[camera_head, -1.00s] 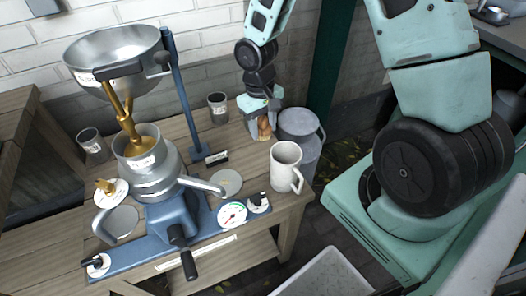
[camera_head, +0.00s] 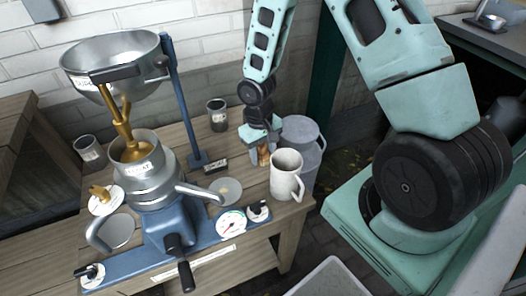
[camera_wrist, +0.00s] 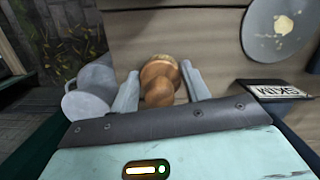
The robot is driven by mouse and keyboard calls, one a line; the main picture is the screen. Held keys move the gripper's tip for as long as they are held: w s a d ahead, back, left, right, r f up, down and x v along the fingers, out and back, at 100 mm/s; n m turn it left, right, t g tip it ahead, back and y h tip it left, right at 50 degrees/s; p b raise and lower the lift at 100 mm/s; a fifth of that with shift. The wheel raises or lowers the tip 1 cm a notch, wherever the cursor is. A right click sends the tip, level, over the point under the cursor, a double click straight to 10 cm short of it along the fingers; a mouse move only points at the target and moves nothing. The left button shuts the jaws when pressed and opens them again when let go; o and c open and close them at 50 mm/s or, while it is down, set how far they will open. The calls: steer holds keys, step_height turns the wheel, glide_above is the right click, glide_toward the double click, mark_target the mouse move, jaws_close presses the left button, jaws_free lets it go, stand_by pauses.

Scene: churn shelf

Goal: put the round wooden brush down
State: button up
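The round wooden brush (camera_head: 264,156) is below my gripper (camera_head: 262,145), at the right back part of the wooden table. In the wrist view the brush (camera_wrist: 160,76) shows from above as rounded brown wood, between the two grey fingers of my gripper (camera_wrist: 161,82). The fingers lie close against both its sides. The brush is upright and low over the tabletop; the fingers and the mug partly hide its lower end, so I cannot tell whether it touches the wood.
A white mug (camera_head: 285,176) stands close in front and to the right. A grey metal can (camera_head: 304,150) is behind it. A stained round disc (camera_head: 226,191) and a dark label block (camera_head: 214,165) lie to the left. The separator (camera_head: 150,185) fills the table's left. Some bare wood (camera_wrist: 215,40) surrounds the brush.

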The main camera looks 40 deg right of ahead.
steer(key=o, duration=0.3)
steer(key=r, duration=0.4)
steer(key=w+r+p, duration=0.1)
steer(key=r, duration=0.3)
steer(key=r+p, duration=0.1)
steer(key=r, duration=0.3)
steer(key=shift+w+r, duration=0.15)
steer(key=shift+w, duration=0.05)
steer(key=s+a+r+n, duration=0.2)
steer(key=s+a+r, duration=0.2)
steer(key=s+a, duration=0.2)
steer(key=s+a+r+n+t, duration=0.1)
steer(key=s+a+r+n, duration=0.2)
steer(key=s+a+r, duration=0.2)
steer(key=s+a+r+n, duration=0.2)
steer(key=s+a+r, duration=0.2)
steer(key=s+a, duration=0.3)
steer(key=shift+s+r+n+y, duration=0.15)
steer(key=shift+s, duration=0.65)
steer(key=shift+s+r+n+y, duration=0.15)
steer(key=shift+s, duration=0.6)
